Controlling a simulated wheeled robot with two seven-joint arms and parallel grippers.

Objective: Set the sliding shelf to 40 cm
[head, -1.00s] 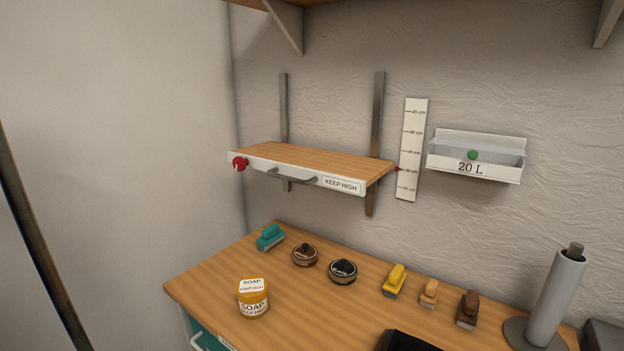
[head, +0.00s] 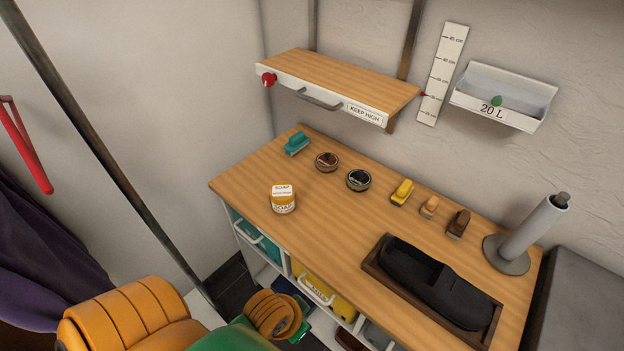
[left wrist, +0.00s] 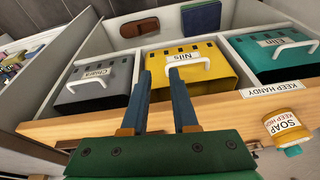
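The sliding shelf (head: 340,78) is a wooden board on two wall rails, with a white front, a grey handle (head: 318,99) and a "KEEP HIGH" label. A red knob (head: 268,79) is at its front left. The white scale (head: 442,76) hangs on the wall to its right. The shelf's red pointer (head: 425,95) is at about the 30 cm mark. My left gripper (left wrist: 161,78) is open and empty in the left wrist view, fingers before the yellow box (left wrist: 190,75). In the head view only my left arm shows, low and well below the shelf. My right gripper is out of view.
The workbench (head: 330,220) below the shelf holds a soap jar (head: 283,198), tins, brushes, a dark tray (head: 435,280) and a roll stand (head: 525,235). A white bin marked "20 L" (head: 503,98) hangs right of the scale. The shelf top is bare.

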